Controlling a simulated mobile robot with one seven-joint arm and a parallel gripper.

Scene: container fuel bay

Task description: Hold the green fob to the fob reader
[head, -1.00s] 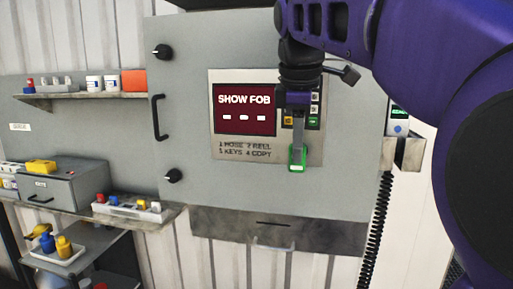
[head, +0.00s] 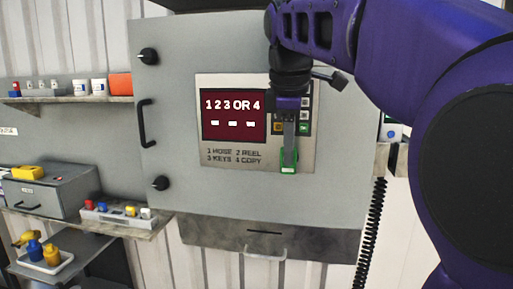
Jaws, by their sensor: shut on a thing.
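My gripper (head: 289,150) is in front of the lower right of the grey cabinet's control panel (head: 218,164), pointing down. It is shut on a small green thing, which I take to be the green fob (head: 289,168). The fob shows as a green shape with a paler middle at the fingertips, over the panel's lower right corner. The fob reader cannot be made out apart from the gripper and fob. Whether the fob touches the panel is hard to tell. The dark red screen (head: 233,121) reads "1 2 3 OR 4" above three white marks.
A keypad (head: 304,115) is partly hidden behind my gripper. Printed text under the screen lists hose, reel, keys and copy. The cabinet (head: 172,100) has a side handle (head: 145,122). A shelf (head: 60,100) and grey box (head: 50,190) stand left; a coiled cord (head: 371,235) hangs right.

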